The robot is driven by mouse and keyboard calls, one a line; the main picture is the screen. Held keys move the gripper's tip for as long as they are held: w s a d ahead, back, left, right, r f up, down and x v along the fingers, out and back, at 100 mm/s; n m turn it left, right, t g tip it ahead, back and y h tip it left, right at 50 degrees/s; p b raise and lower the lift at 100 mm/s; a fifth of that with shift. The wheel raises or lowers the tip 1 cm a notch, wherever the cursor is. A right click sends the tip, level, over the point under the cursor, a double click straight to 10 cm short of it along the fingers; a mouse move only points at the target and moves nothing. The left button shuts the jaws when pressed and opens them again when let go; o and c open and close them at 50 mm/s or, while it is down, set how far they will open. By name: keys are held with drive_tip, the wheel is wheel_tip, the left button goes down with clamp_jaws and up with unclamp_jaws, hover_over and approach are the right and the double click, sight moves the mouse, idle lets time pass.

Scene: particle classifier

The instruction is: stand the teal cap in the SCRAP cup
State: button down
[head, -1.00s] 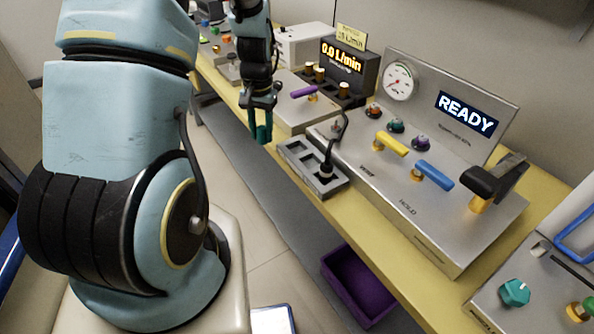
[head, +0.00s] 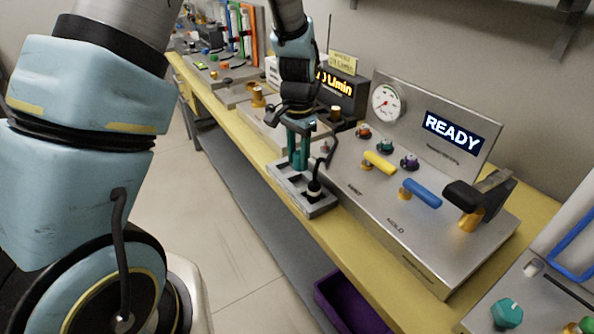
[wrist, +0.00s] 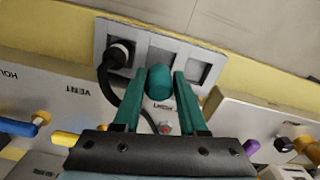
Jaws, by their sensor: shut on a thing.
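A teal rounded cylinder, which looks like the teal cap (wrist: 159,82), sits between the two teal fingers of my gripper (wrist: 155,92) in the wrist view. The fingers are shut on it. In the head view my gripper (head: 300,152) points down over the grey tray (head: 327,206), and the cap cannot be told apart from the fingers. In the wrist view the cap shows in front of the tray's middle pocket. The tray (wrist: 180,46) has a black plug (wrist: 119,54) with a cable in one end pocket. I can read no SCRAP label, so I cannot tell which cup it is.
The control panel (head: 372,205) stands right of the tray, with yellow (head: 380,162) and blue (head: 422,193) handles, small knobs and a READY display (head: 454,131). The plug's black cable rises near my gripper. A purple bin (head: 345,305) lies below the bench.

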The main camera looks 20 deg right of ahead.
drive_tip(key=shift+f+p, duration=0.5)
drive_tip(key=shift+f, duration=1.8)
drive_tip(key=shift+s+f+b, duration=0.1)
drive_tip(key=shift+f+b, duration=0.35)
drive_tip(key=shift+f, duration=0.15)
